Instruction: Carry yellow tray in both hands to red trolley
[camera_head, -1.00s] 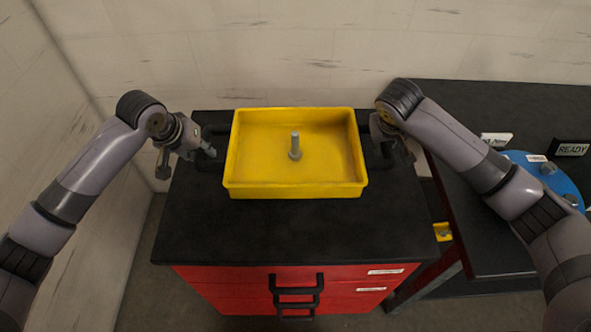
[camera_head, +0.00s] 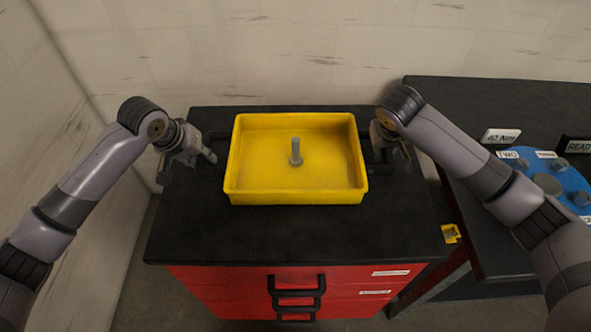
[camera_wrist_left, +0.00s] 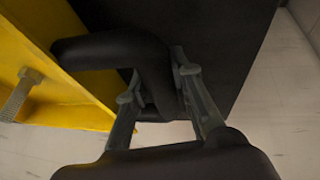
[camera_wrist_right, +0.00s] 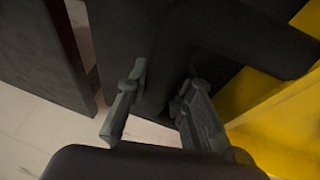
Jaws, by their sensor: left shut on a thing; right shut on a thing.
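The yellow tray (camera_head: 296,197) is level over the black top of the red trolley (camera_head: 290,235); I cannot tell whether it touches it. My right gripper (camera_head: 392,153) is at the tray's right side, shut on the right black handle, seen in the right wrist view (camera_wrist_right: 245,40). The right fingers are partly hidden in the head view.
A black table (camera_head: 480,105) stands to the right, with a blue round plate (camera_head: 548,183) and label signs (camera_head: 500,136) on it. A small yellow item (camera_head: 450,233) sits beside the trolley's right side. Walls close off the left and back. The trolley top in front of the tray is clear.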

